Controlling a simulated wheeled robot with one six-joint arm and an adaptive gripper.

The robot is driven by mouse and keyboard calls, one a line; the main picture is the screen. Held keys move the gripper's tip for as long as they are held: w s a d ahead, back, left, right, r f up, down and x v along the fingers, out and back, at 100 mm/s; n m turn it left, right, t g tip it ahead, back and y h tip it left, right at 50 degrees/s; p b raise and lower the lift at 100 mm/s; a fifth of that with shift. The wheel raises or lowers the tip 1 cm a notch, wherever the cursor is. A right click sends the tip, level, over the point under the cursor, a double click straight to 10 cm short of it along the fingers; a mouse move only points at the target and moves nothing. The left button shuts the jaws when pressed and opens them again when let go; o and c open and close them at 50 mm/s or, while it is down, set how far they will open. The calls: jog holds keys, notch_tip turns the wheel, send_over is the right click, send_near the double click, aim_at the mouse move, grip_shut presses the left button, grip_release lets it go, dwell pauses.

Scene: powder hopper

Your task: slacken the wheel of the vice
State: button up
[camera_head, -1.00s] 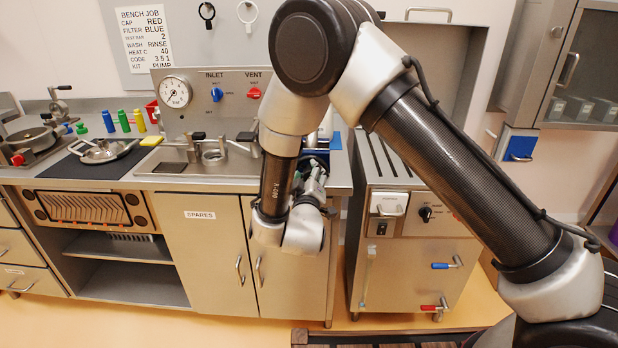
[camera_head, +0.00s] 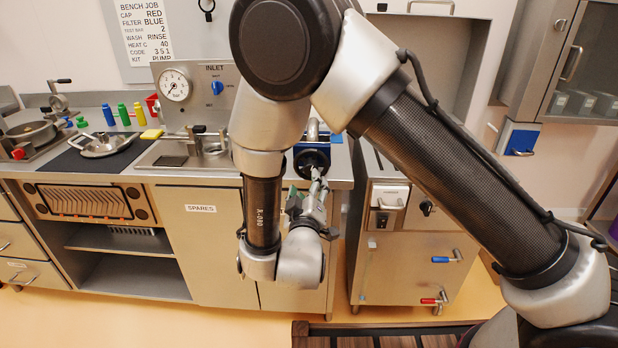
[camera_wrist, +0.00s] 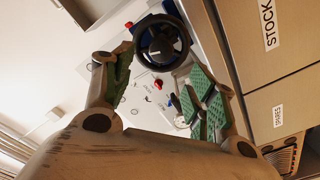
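The vice (camera_head: 313,133) is blue and sits at the right end of the steel bench. Its black wheel (camera_head: 311,160) faces the front. In the wrist view the wheel (camera_wrist: 161,43) shows as a dark ring with a hub, beyond the fingertips, with blue of the vice behind it. My gripper (camera_head: 307,190) is just below and in front of the wheel. In the wrist view my gripper (camera_wrist: 161,64) has its green-padded fingers spread wide, with nothing between them. The fingers look apart from the wheel, though the exact gap is hard to tell.
A panel with a gauge (camera_head: 175,88) and a blue inlet knob (camera_head: 216,88) stands behind the bench; my arm hides its right part. A sink (camera_head: 185,155) lies left of the vice. A steel cabinet (camera_head: 405,265) with blue and red handles stands to the right.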

aim_at(311, 165)
jog(key=shift+s, duration=1.2)
jog(key=w+m, duration=0.8)
jog(key=w, duration=0.3)
jog(key=shift+d+f+m, duration=0.15)
jog(key=shift+d+m, duration=0.15)
jog(key=shift+c, duration=0.4)
